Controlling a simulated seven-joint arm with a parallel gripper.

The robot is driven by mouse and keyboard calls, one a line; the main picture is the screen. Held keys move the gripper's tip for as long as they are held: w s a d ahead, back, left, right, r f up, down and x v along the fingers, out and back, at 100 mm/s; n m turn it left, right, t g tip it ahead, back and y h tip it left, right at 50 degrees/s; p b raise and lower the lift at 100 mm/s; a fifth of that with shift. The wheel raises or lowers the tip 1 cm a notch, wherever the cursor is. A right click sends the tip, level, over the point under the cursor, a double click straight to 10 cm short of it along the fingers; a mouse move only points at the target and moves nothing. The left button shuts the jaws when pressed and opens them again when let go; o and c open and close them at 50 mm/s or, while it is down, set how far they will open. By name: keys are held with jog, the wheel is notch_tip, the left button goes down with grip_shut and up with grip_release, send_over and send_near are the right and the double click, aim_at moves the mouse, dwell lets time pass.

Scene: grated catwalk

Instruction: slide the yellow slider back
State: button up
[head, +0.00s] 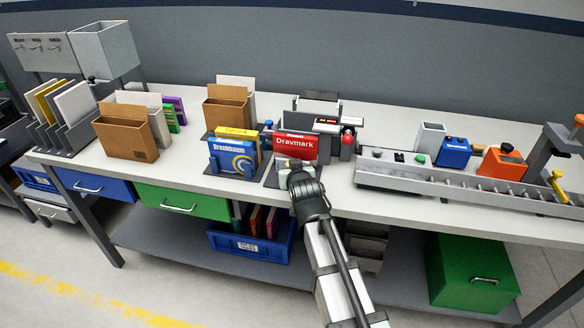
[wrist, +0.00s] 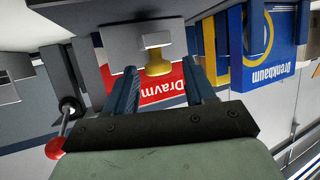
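The yellow slider shows in the wrist view as a yellow knob (wrist: 158,64) on a small grey block, in front of a red box (wrist: 150,90). My gripper (wrist: 160,75) is open, with one blue finger on each side of the knob and a gap visible on both sides. In the head view my gripper (head: 294,172) is just in front of the red "Dravmark" box (head: 295,147) and hides most of the slider's surroundings. How deep the knob sits between the fingertips I cannot tell.
A blue box (head: 232,156) stands in a holder close on the left. A device with a red ball-ended lever (head: 347,137) is behind on the right. A grey conveyor-like rail (head: 450,183) lies further right. Bare bench top (head: 190,165) shows left of the blue box.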

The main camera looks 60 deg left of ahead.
jog(key=v, duration=1.3)
jog(key=shift+s+d, duration=0.15)
jog(key=shift+d, duration=0.2)
jog(key=shift+r, duration=0.1)
jog(key=s+d+f+g+h, duration=0.1)
jog(key=d+f+h, duration=0.35)
jog(key=f, duration=0.35)
jog(key=s+d+f+g+h, duration=0.1)
jog(key=d+f+g+h, duration=0.15)
jog(key=d+f, duration=0.45)
jog(key=w+d+f+m+g+h, duration=0.1)
jog(key=w+d+f+m+h, duration=0.2)
jog(key=d+f, duration=0.9)
jog(key=w+d+f+m+g+h, duration=0.1)
jog(key=w+d+f+h, duration=0.3)
jog(key=d+f, duration=0.85)
jog(key=s+d+f+m+g, duration=0.2)
jog(key=d+f, duration=0.3)
jog(key=d, duration=0.5)
jog(key=s+d+f+m+g+y, duration=0.1)
jog(key=s+d+f+m, duration=0.3)
jog(key=d, duration=0.7)
jog(key=s+d+f+m+g, duration=0.3)
jog(key=d+f, duration=0.4)
jog(key=d, duration=0.3)
jog(key=shift+s+d+f+y, duration=0.2)
jog(key=shift+s+f+y, duration=0.1)
jog(key=shift+s, duration=0.35)
